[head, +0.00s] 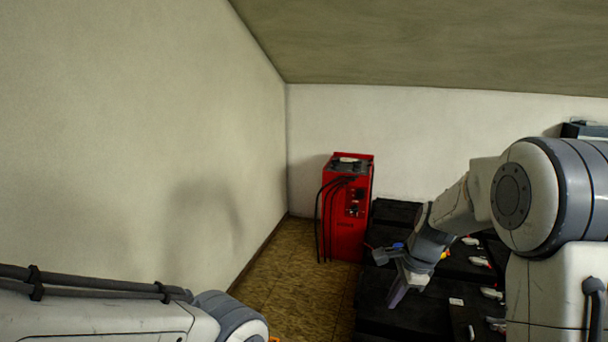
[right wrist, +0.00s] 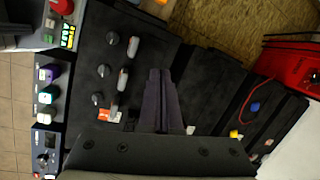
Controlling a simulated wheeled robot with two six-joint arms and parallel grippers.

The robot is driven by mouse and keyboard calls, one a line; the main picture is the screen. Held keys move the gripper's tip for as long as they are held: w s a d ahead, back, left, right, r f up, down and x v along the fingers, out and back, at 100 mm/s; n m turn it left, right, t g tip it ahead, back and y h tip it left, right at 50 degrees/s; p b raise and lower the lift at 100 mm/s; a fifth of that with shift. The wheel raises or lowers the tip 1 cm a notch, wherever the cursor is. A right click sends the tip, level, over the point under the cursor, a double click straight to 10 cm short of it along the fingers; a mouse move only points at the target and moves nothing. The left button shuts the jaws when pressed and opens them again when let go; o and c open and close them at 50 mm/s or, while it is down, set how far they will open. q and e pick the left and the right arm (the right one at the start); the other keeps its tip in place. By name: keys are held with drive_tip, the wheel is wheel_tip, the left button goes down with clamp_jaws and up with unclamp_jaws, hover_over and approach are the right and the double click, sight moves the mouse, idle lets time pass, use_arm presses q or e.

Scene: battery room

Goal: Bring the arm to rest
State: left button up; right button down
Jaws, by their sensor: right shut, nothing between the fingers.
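My right arm (head: 450,215) comes in from the right in the head view and reaches down over the black units. My right gripper (head: 396,297) hangs in front of the dark tops, its fingers together. In the right wrist view the gripper (right wrist: 160,88) shows two dark fingers side by side with nothing between them, over a black panel. I cannot tell how far above the panel they are. A link of my left arm (head: 110,315) crosses the bottom left of the head view; its gripper is out of sight.
Black units (head: 395,212) with switches and labels fill the lower right. A red box-shaped machine (head: 347,225) with black cables stands by the back wall. Black knobs (right wrist: 104,71) line the panel in the right wrist view. The brown floor (head: 290,275) left of the units is clear.

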drive_tip(key=s+a+r+n+g, duration=0.1)
drive_tip(key=s+a+r+n, duration=0.2)
drive_tip(key=s+a+n, duration=1)
drive_tip(key=s+n, duration=0.4)
drive_tip(key=s, duration=0.3)
drive_tip(key=s+a+n+g, duration=0.1)
drive_tip(key=s+a+n, duration=0.2)
drive_tip(key=s+n, duration=0.5)
drive_tip(key=shift+s+r+n+h, duration=0.3)
drive_tip(key=shift+s+r+h, duration=0.1)
drive_tip(key=shift+s, duration=0.5)
